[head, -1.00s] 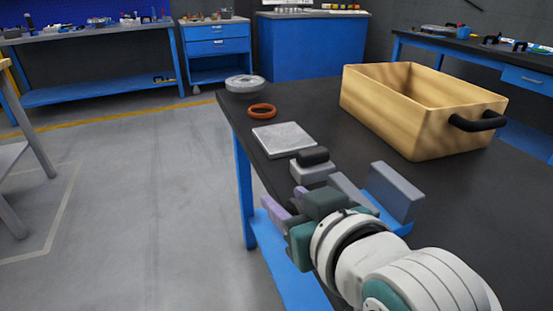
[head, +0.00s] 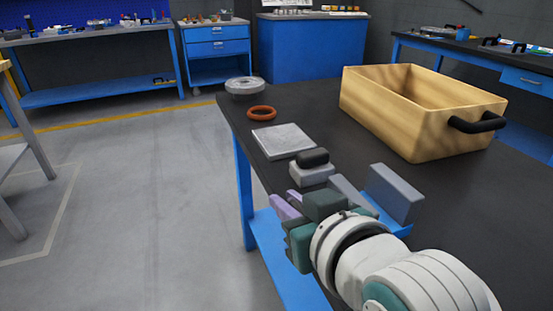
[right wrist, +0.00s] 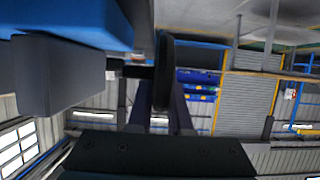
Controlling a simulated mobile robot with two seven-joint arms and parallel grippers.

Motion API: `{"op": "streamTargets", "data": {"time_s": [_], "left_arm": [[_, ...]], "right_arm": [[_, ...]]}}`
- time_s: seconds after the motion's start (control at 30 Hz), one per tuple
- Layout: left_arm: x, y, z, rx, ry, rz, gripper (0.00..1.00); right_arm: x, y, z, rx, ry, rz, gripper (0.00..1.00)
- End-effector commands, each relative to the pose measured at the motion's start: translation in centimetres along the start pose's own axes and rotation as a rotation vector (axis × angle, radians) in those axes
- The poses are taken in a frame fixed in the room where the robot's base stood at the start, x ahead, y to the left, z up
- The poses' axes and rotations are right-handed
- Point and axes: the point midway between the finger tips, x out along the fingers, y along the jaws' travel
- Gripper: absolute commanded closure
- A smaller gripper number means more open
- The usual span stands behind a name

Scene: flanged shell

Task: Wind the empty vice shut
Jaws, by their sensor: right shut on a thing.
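The vice (head: 396,193) is on the near part of the dark bench, with grey jaw blocks and a blue body. One grey jaw stands at the right and another grey block (head: 350,192) is left of it, with a gap between them; my right gripper hides the lower part. In the right wrist view the vice's blue body (right wrist: 75,22) is at top left, and a short dark shaft leads to its black handle (right wrist: 165,70). My right gripper (head: 284,206) is shut on this handle; its fingers (right wrist: 160,112) reach it from below in the wrist view. My left gripper is not in view.
A grey square plate (head: 284,141), an orange ring (head: 262,113) and a round grey flanged part (head: 245,86) lie along the bench's left edge. A small grey block with a black top (head: 312,170) is close beyond my gripper. A wooden crate (head: 400,115) stands at the back right.

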Motion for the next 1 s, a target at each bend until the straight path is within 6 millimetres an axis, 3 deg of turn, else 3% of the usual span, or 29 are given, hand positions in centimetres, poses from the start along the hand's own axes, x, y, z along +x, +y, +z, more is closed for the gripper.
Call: {"op": "streamTargets", "data": {"time_s": [0.27,0.7,1.0], "left_arm": [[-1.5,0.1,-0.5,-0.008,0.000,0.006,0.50],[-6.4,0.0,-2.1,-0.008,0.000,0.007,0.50],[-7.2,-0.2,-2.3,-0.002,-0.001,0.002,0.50]], "right_arm": [[0.0,0.0,-0.4,0.000,-0.050,0.000,1.00],[0.5,0.0,0.3,0.000,-0.352,0.000,1.00],[0.9,0.0,1.1,0.000,-0.533,0.001,1.00]]}}
